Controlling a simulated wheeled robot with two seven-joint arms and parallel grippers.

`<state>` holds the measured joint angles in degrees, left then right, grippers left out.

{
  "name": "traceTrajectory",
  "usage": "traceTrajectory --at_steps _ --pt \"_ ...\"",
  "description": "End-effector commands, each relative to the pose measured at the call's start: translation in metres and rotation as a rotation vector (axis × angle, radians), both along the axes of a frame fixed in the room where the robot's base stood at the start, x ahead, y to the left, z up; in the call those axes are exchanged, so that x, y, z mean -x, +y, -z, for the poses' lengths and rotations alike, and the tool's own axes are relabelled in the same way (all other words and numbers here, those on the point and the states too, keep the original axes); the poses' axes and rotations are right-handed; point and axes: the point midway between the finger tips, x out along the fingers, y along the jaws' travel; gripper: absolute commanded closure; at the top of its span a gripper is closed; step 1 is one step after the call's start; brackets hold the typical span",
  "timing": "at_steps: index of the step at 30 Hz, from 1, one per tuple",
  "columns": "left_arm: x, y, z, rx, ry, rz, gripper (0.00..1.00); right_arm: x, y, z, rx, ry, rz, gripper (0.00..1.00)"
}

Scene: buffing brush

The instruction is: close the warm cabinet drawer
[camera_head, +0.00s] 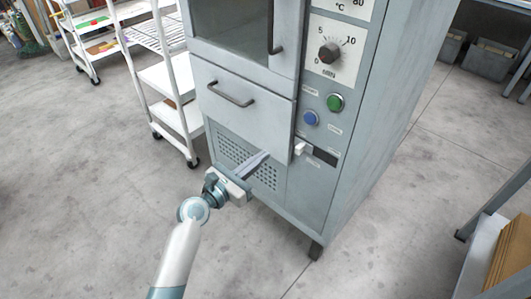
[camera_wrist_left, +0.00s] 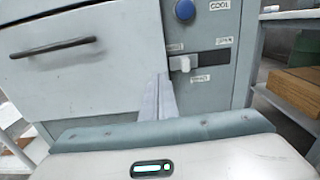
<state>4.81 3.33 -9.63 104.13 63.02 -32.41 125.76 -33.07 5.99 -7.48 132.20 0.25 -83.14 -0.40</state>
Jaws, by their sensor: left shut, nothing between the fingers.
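The grey warm cabinet (camera_head: 385,110) stands in the middle of the head view. Its drawer (camera_head: 240,118) has a dark bar handle (camera_head: 231,93) and sits below a windowed door; its front seems to stand somewhat proud of the cabinet face. In the left wrist view the drawer (camera_wrist_left: 95,80) fills the upper left, with its handle (camera_wrist_left: 53,47) at far left. My left gripper (camera_head: 264,156) is shut and empty, in front of the perforated panel near the drawer's lower right edge. Its fingers (camera_wrist_left: 158,98) point toward the cabinet. I cannot tell whether they touch it. My right gripper is not in view.
A dial (camera_head: 329,53), a green button (camera_head: 335,102), a blue button (camera_head: 310,118) and a white slide switch (camera_head: 302,149) are right of the drawer. A white wheeled rack (camera_head: 166,80) stands left. A table with a cardboard box (camera_head: 512,250) is at right. Floor in front is clear.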

Motion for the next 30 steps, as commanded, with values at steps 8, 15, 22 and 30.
traceTrajectory --at_steps 8,15,22,30 --pt "0.033 0.026 0.000 -0.001 0.002 -0.001 1.00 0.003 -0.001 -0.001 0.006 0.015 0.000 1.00" --pt "0.046 0.037 0.000 0.000 0.000 -0.001 1.00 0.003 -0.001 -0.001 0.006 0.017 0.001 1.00" --pt "0.047 0.037 0.000 0.000 0.000 0.000 1.00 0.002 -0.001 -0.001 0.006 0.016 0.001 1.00" --pt "0.047 0.037 0.000 0.000 0.000 0.000 1.00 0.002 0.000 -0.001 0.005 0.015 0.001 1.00"
